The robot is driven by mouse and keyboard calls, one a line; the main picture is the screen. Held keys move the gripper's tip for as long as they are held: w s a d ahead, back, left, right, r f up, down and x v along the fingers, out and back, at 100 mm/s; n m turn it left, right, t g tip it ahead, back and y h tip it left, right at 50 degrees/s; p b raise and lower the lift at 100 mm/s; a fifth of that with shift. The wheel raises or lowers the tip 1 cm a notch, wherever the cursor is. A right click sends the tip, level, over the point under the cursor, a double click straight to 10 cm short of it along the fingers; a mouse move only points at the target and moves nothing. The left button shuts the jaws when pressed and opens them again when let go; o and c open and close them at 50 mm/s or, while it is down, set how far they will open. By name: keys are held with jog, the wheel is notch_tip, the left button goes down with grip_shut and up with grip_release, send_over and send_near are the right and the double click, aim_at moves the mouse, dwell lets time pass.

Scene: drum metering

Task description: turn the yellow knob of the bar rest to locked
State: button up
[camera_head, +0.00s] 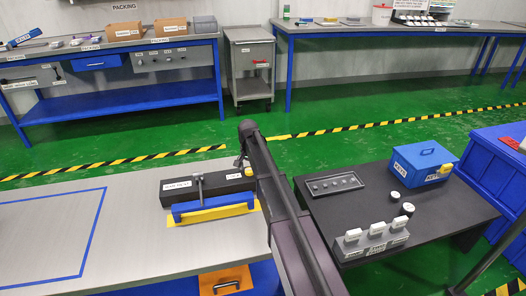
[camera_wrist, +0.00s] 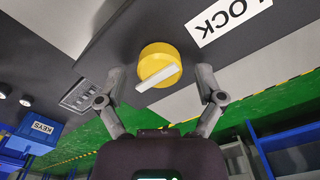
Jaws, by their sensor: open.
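The bar rest (camera_head: 208,183) is a long black block lying on the grey table in the head view. Its yellow knob (camera_head: 249,171) shows at the right end, partly beside my arm. In the wrist view the round yellow knob (camera_wrist: 155,60) has a pale pointer bar running slantwise across its face. A white LOCK label (camera_wrist: 228,18) sits to its upper right, upside down in this view. My gripper (camera_wrist: 161,74) is open, with one finger on each side of the knob.
A blue bar on a yellow base (camera_head: 214,206) lies in front of the bar rest. A dark side table (camera_head: 330,213) to the right holds a blue KEYS box (camera_head: 423,163), a switch tray and several labelled blocks. The grey table's left part is clear inside blue tape.

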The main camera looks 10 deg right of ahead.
aim_at(250, 169)
jog(key=m, duration=0.7)
jog(key=shift+s+d+m, duration=0.1)
jog(key=shift+m, duration=0.2)
notch_tip(250, 169, up, 14)
jog(key=p, duration=1.4)
jog(key=s+r+n+p, duration=0.5)
jog(key=s, duration=0.5)
jog(key=s+r+n+p, duration=0.5)
jog(key=s, duration=0.6)
jog(key=shift+s+n, duration=0.15)
jog(key=shift+n, duration=0.25)
jog(key=s+r+n+p, duration=0.4)
jog(key=s, duration=0.4)
